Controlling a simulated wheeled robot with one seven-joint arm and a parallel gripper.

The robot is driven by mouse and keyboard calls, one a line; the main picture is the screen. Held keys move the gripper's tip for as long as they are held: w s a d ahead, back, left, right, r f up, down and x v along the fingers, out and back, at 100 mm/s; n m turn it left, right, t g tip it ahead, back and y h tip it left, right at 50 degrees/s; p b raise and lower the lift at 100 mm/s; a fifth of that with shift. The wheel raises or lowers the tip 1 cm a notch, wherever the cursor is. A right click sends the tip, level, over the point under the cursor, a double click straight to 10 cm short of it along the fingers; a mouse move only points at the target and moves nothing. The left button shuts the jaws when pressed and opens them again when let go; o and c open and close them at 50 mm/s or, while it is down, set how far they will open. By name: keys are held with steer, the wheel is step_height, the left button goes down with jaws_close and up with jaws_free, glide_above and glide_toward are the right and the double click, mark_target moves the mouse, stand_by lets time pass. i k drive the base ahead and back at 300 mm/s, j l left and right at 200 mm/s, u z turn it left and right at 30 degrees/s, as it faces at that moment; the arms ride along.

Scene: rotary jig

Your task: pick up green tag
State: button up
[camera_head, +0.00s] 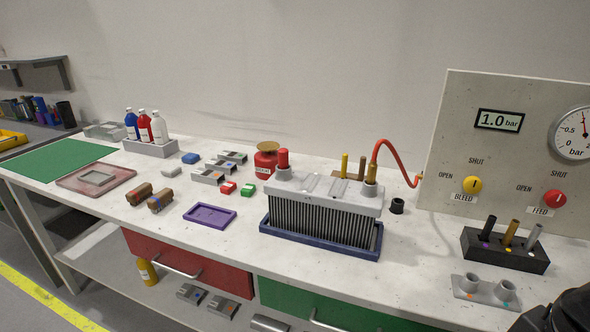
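A small green block (248,189), which looks like the green tag, lies on the white worktop near the middle of the view. It sits just right of a similar red block (228,188) and left of the finned grey unit. Nothing covers it. My gripper's fingers are not in view. Only a dark part of my own arm shows in the bottom right corner, far from the green block.
A finned grey unit (322,215) stands in a blue tray right of the green block. A red canister (266,164) stands behind it and a purple tray (210,215) lies in front. Grey blocks (211,177) sit to the left. The worktop's front strip is mostly clear.

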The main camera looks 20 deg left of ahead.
mark_target(248, 190)
steer(key=i+j, duration=0.1)
steer(key=j, duration=0.3)
steer(key=i+j, duration=0.1)
steer(key=j, duration=0.3)
steer(key=i+j, duration=0.15)
steer(key=j, duration=0.25)
steer(key=i+j, duration=0.1)
steer(key=j, duration=0.3)
steer(key=i+j, duration=0.1)
steer(key=j, duration=0.3)
steer(key=i+j, duration=0.1)
steer(key=j, duration=0.35)
steer(key=i+j, duration=0.15)
steer(key=j, duration=0.25)
steer(key=i+j, duration=0.1)
steer(key=j, duration=0.3)
steer(key=l, duration=0.15)
